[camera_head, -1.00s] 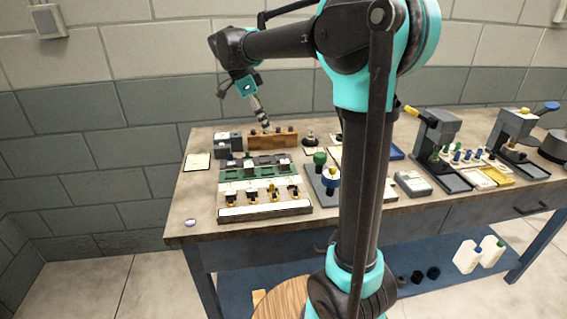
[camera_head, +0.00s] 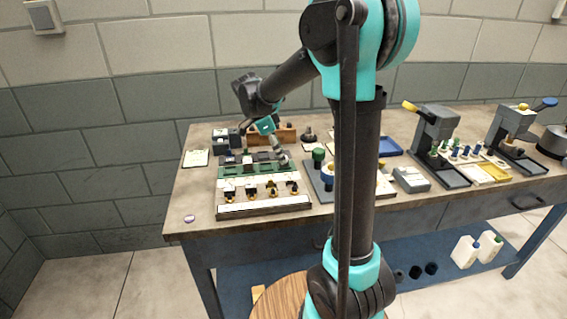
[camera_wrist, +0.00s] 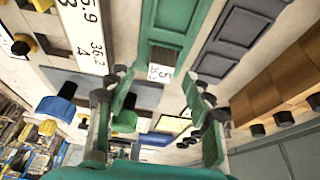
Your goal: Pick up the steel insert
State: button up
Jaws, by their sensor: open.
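A stepped rack (camera_head: 262,207) stands on the left part of the bench, with a green row (camera_head: 232,171), a white label strip and a front row of small black and yellow pieces (camera_head: 250,191). Small dark and grey pieces (camera_head: 247,159) sit on its upper rows. I cannot tell which of them is the steel insert. My gripper (camera_head: 283,160) is over the right end of the green row. In the wrist view my gripper (camera_wrist: 156,90) is open, with nothing clearly held between its fingers. A green plate (camera_wrist: 176,22) with a dark slot and a small white label lies beyond the fingertips.
A wooden block (camera_head: 286,134) stands behind the rack. A plate with a green knob (camera_head: 318,154) and a blue and white piece is close on the right. A grey press (camera_head: 436,132) stands further right. The bench's front left corner is mostly clear.

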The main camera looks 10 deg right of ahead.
jog(key=shift+x, duration=0.9)
grip_shut()
